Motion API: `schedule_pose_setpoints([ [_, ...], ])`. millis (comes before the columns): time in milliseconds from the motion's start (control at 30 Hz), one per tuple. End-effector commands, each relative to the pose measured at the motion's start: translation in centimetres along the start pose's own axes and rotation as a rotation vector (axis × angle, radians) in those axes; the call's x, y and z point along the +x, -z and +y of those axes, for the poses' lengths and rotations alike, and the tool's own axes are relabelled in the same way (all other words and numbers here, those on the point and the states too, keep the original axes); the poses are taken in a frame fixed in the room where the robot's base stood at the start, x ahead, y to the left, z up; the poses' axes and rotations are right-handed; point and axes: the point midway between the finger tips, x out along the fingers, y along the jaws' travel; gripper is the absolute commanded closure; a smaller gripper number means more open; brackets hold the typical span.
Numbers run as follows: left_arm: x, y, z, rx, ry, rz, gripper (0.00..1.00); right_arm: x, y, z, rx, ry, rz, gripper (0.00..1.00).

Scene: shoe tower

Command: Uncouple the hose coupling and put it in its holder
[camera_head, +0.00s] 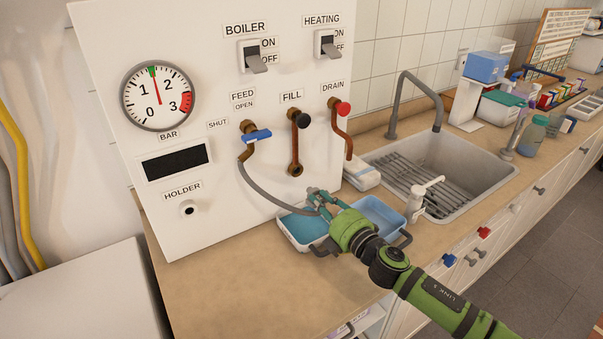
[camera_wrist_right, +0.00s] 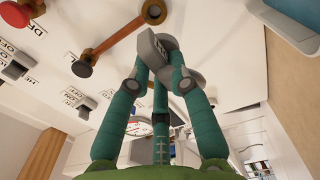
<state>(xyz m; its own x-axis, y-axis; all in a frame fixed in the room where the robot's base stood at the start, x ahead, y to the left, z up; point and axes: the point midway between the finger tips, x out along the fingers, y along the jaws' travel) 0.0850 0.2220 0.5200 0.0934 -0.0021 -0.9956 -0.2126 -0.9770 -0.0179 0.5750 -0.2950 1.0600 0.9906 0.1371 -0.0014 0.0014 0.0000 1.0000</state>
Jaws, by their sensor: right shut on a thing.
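My right gripper (camera_head: 318,200) is in front of the panel, below the FILL pipe (camera_head: 295,150), over the tubs. It also shows in the wrist view (camera_wrist_right: 160,62), its green fingers shut on the grey hose coupling (camera_wrist_right: 151,47). The grey hose (camera_head: 258,191) curves from the FEED valve, with its blue handle (camera_head: 257,136), down to this gripper. The open end of the FILL pipe (camera_head: 295,170) is clear of the coupling. The holder (camera_head: 188,209) is a dark-centred round fitting at the panel's lower left and is empty. My left gripper is out of view.
A white tub with blue contents (camera_head: 303,228) and a blue tub (camera_head: 382,215) stand on the counter below the gripper. The DRAIN pipe (camera_head: 341,130) juts out at the right. A sink and tap (camera_head: 434,125) lie further right. The counter's left front is clear.

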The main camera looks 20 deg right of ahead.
Motion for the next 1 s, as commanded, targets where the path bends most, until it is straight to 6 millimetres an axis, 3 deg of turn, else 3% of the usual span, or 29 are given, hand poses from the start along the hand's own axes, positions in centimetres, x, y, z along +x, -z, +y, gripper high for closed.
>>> schedule_pose_setpoints([
  [433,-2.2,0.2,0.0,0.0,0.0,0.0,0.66,0.1,10.7,0.5,0.008,-0.005,0.005,1.0],
  [1000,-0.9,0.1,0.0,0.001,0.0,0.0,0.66,0.1,24.4,0.0,0.006,-0.003,0.004,1.0],
])
